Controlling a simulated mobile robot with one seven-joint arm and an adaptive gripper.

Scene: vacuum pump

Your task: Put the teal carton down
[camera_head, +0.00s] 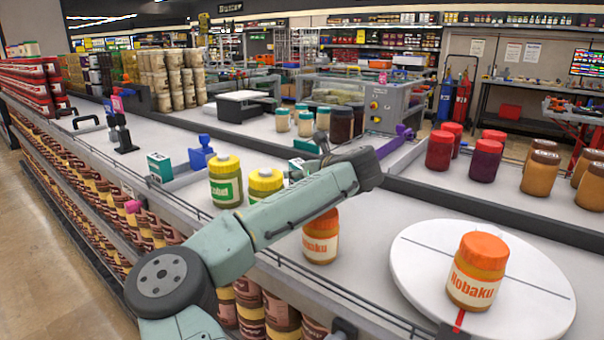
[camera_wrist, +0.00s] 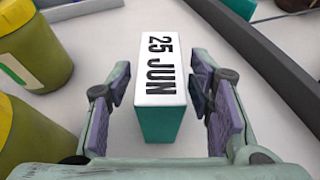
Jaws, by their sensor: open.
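The teal carton (camera_wrist: 158,125) stands upright on the white counter in the wrist view, its white top printed "25 JUN". My gripper (camera_wrist: 161,88) is open around it, with one purple-padded finger on each side. A gap shows between the left finger and the carton; the right finger is very close to it, and I cannot tell whether it touches. In the head view, my arm covers most of the area around my gripper. Another teal carton (camera_head: 160,167) stands at the counter's left edge there.
Yellow-lidded jars (camera_head: 225,182) stand left of my arm, close to the carton in the wrist view (camera_wrist: 32,45). An orange-lidded jar (camera_head: 320,243) stands below my arm. Another (camera_head: 476,272) sits on a round white turntable (camera_head: 415,262). A dark rail (camera_head: 490,214) runs behind.

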